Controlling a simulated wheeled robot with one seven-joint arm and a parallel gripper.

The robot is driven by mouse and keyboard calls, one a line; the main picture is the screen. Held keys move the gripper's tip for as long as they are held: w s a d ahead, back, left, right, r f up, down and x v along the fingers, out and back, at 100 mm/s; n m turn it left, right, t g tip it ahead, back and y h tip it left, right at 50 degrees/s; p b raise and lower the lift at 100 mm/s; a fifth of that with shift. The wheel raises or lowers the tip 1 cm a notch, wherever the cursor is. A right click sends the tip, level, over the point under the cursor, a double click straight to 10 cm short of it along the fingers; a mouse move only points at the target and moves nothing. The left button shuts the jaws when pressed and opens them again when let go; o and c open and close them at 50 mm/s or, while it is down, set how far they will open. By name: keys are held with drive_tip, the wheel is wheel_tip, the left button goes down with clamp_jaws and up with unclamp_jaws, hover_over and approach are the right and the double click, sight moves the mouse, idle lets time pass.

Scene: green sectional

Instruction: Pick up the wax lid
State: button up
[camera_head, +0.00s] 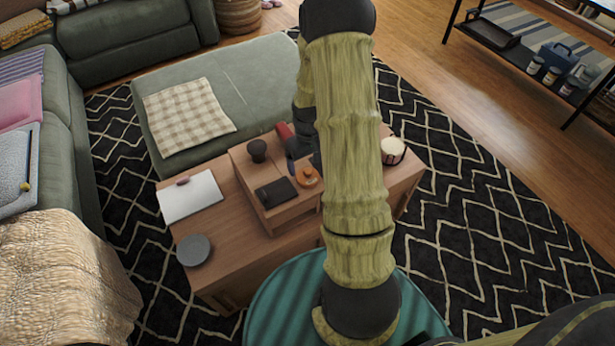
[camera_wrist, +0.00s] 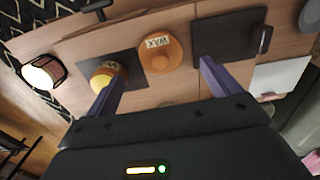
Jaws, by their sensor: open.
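The wax lid (camera_wrist: 160,48) is a round, orange-brown disc with a knob and a pale label reading WAX. In the wrist view it lies flat on the wooden surface, between and beyond the fingertips. It also shows as a small orange disc in the head view (camera_head: 307,177), close beside my arm. My gripper (camera_wrist: 162,70) is open and empty, with its two purple-grey fingers spread apart. I see no contact with the lid. In the head view my arm hides most of the gripper.
A flat black case (camera_wrist: 228,38) is by the right finger. A striped candle (camera_head: 392,151), a white notebook (camera_head: 190,198) and a grey disc (camera_head: 194,250) sit on the wooden table (camera_head: 235,275).

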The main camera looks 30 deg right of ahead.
sight(308, 171)
drive_tip(key=shift+f, duration=0.1)
wheel_tip(308, 171, down, 5)
drive_tip(key=shift+f+b, duration=0.1)
drive_tip(key=shift+b, duration=0.5)
drive_tip(key=shift+c, duration=0.2)
drive_tip(key=c, duration=1)
